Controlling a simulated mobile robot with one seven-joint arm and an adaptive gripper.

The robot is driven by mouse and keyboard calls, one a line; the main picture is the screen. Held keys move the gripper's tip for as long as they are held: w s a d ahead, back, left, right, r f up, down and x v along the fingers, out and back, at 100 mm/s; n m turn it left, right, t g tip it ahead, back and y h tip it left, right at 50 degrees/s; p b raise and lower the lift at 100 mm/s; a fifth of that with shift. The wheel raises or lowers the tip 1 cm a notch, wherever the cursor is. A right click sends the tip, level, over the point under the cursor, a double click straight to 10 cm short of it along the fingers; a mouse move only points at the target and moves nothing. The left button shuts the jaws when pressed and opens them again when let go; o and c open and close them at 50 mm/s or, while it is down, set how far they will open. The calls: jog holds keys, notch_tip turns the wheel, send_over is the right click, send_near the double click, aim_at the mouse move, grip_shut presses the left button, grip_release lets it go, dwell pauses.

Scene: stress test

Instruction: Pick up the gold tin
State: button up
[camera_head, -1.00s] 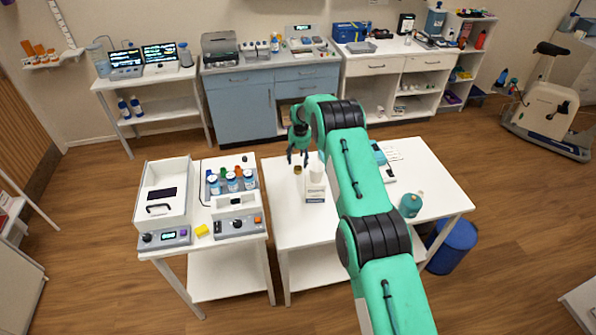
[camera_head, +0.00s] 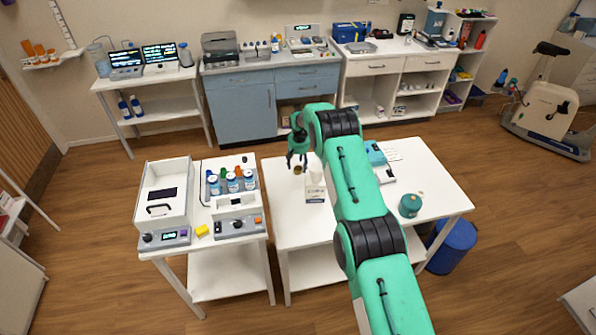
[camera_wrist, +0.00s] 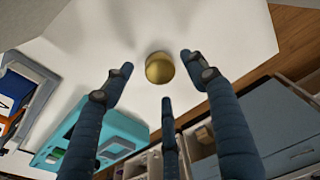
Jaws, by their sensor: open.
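The gold tin (camera_wrist: 159,67) is a small round gold thing on the white table (camera_wrist: 215,30). In the wrist view it lies just beyond my fingertips, roughly midway between them. In the head view the tin (camera_head: 298,170) is small and dark gold, near the table's far left part. My gripper (camera_head: 297,162) is above and right by the tin, pointing down. In the wrist view my gripper (camera_wrist: 157,82) has three dark blue fingers spread apart, with nothing between them.
A white box (camera_head: 315,193) stands on the table close to the tin. A teal device (camera_wrist: 110,135) and a green round container (camera_head: 410,204) are also on this table. A bench with bottles (camera_head: 232,183) stands to the left, across a narrow gap.

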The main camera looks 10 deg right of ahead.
jog(key=shift+w+f, duration=0.15)
jog(key=shift+f, duration=0.95)
jog(key=c, duration=1.1)
